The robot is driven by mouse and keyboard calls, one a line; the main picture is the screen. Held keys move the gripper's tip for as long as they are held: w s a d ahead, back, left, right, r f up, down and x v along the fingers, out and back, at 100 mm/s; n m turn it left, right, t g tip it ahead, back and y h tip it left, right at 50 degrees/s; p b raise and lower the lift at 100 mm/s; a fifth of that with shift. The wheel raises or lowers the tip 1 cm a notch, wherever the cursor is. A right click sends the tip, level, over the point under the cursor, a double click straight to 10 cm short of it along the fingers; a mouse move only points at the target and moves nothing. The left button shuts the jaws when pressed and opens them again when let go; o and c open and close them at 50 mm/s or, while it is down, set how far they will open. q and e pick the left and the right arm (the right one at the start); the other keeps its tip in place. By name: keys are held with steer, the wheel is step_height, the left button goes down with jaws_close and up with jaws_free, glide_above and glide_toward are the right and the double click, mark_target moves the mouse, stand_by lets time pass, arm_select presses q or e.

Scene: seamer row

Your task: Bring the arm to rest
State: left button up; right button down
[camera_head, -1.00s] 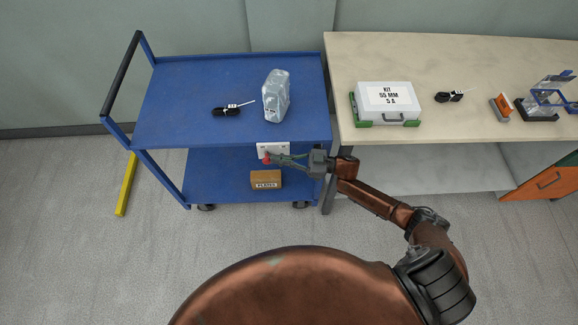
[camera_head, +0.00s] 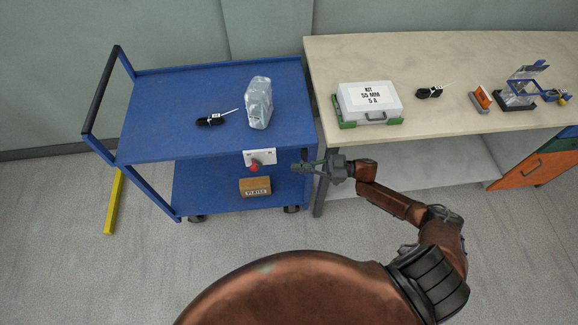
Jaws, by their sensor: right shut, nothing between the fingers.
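My right arm comes in from the lower right, bent at the elbow. Its right gripper (camera_head: 301,168) is shut and empty, pointing left, in front of the gap between the blue cart (camera_head: 165,138) and the bench. A white plate with a red knob (camera_head: 255,165) is on the cart's front, to the left of the fingertips and apart from them. My left gripper is not in view.
The cart top holds a black corded item (camera_head: 211,120) and a silvery wrapped package (camera_head: 258,103); a brown box (camera_head: 255,187) is on its lower shelf. The bench (camera_head: 440,58) carries a white kit case (camera_head: 369,99). A yellow floor bar (camera_head: 114,201) lies left. Floor in front is clear.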

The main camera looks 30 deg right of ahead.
stand_by(0.6)
